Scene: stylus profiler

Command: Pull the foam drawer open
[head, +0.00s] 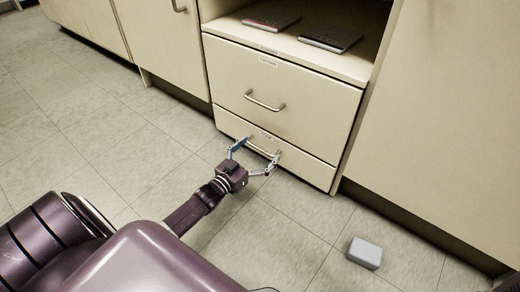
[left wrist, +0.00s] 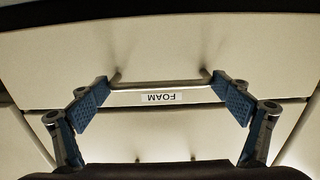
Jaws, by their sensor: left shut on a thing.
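The foam drawer (head: 300,161) is the low bottom drawer of the cream cabinet, and its front looks flush with the cabinet. Its bar handle (head: 262,149) also shows in the left wrist view (left wrist: 160,85), where the FOAM label (left wrist: 161,97) reads upside down. My left gripper (head: 254,155) is at this handle, with its blue-padded fingers (left wrist: 160,95) spread to the handle's two ends and shut on it lengthwise. My right gripper is in neither view.
A larger drawer (head: 235,80) with its own handle is above, under an open shelf holding two flat books (head: 330,35). A small grey box (head: 364,253) lies on the tiled floor at the right. The floor before the drawer is otherwise clear.

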